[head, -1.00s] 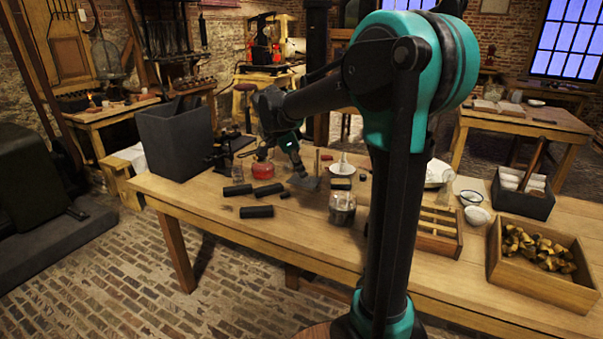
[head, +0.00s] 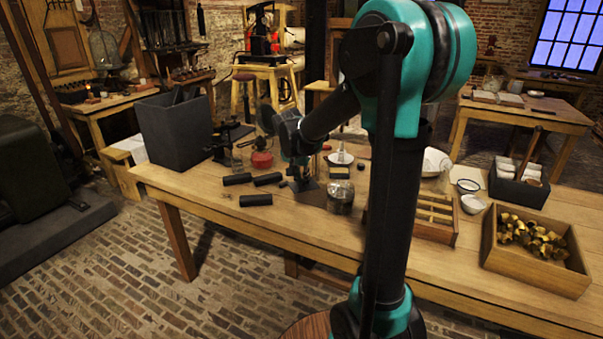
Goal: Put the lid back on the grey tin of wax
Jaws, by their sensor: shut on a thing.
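My gripper (head: 303,182) points down low over the work table, left of a round glassy grey vessel (head: 340,198). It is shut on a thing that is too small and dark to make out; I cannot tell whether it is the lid. A dark flat plate (head: 311,186) lies just under the fingers. A small dark container with a pale top (head: 339,173) stands behind the round vessel, right of my gripper. It may be the tin of wax, but I cannot tell for sure. I see no separate lid.
Several black rods (head: 256,200) lie left of my gripper. A red burner (head: 262,158) and a tall dark bin (head: 172,135) stand beyond. A white dish (head: 341,157) is behind. My arm hides part of the table; a slatted wooden tray (head: 437,232) stands right of it.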

